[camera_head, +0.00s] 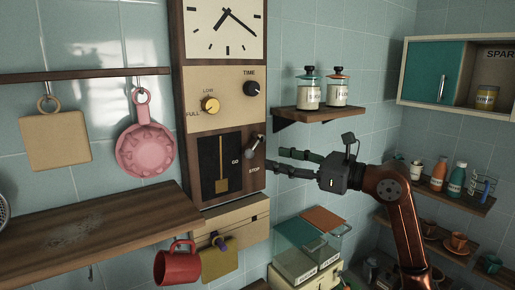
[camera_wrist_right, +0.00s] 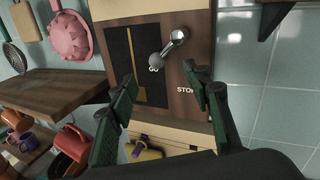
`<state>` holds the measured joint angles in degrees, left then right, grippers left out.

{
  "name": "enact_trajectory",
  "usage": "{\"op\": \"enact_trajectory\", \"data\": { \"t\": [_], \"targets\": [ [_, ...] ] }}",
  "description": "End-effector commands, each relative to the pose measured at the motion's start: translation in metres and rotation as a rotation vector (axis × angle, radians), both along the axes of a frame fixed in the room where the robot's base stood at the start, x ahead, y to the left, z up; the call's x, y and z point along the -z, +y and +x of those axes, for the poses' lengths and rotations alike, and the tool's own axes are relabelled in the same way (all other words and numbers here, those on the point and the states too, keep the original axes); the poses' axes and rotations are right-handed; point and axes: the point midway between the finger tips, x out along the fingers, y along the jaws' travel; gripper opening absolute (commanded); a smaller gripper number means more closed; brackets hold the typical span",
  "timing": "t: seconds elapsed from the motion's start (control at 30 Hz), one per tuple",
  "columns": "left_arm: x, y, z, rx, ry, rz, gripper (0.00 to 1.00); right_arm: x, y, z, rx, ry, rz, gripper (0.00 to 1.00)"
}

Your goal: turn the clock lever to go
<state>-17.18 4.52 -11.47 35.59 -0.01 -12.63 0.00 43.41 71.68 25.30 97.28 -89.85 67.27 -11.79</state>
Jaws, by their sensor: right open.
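The clock lever (camera_head: 254,146) is a short metal lever with rounded ends, on the wooden right edge of the tall wall clock (camera_head: 228,66). It slants from lower left to upper right, above the GO and STOP labels. In the right wrist view the lever (camera_wrist_right: 166,47) stands beyond the fingertips, with its lower end just above GO. My right gripper (camera_head: 276,162) is open and empty, to the right of the lever and slightly below it. In the wrist view its green fingers (camera_wrist_right: 160,77) are spread wide, apart from the lever. My left gripper is not in view.
A shelf with two jars (camera_head: 322,90) is above my right gripper. A black panel with a yellow pointer (camera_head: 221,155) lies left of the lever. A wooden shelf (camera_head: 90,230), a red mug (camera_head: 177,265) and a pink pan (camera_head: 146,150) are further left.

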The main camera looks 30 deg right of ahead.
Motion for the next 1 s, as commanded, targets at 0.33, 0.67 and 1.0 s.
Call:
{"op": "enact_trajectory", "data": {
  "t": [0.33, 0.67, 1.0],
  "targets": [
    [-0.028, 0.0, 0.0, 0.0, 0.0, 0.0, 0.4, -0.003, 0.022, 0.042, -0.004, -0.001, -0.001, 0.45],
    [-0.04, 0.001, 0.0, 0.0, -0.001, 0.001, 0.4, -0.001, 0.035, 0.068, -0.001, -0.002, -0.002, 0.45],
    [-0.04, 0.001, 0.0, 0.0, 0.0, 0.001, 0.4, 0.0, 0.035, 0.068, 0.0, -0.001, -0.003, 0.38]
  ]
}}
